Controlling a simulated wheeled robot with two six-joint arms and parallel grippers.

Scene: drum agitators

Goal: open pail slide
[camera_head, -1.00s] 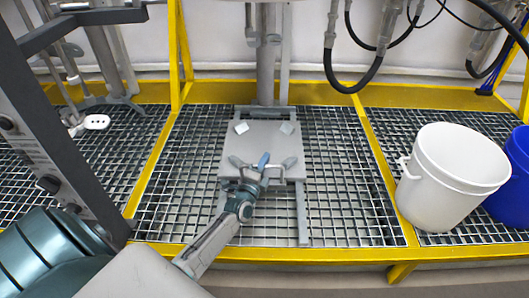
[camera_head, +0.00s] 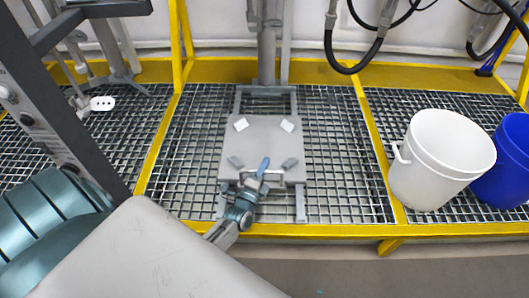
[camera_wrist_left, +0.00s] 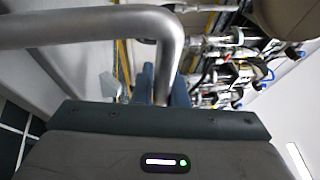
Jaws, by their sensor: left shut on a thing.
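The pail slide (camera_head: 262,143) is a flat grey plate with small raised blocks at its corners. It sits on a grey rail frame over the middle grating, with a gap between the plate and the frame's back end. My left gripper (camera_head: 255,178) is at the plate's front edge, shut on the slide's handle. In the left wrist view, the handle (camera_wrist_left: 100,25) is a bent metal bar. Its end runs down between the fingers of my left gripper (camera_wrist_left: 163,88). The handle is mostly hidden in the head view. My right gripper is not in view.
A white pail (camera_head: 440,160) stands on the right grating, with a blue pail (camera_head: 507,165) beside it. A yellow frame (camera_head: 320,231) edges the platform in front. A grey column (camera_head: 267,45) rises behind the slide. Black hoses (camera_head: 352,66) hang at the back right.

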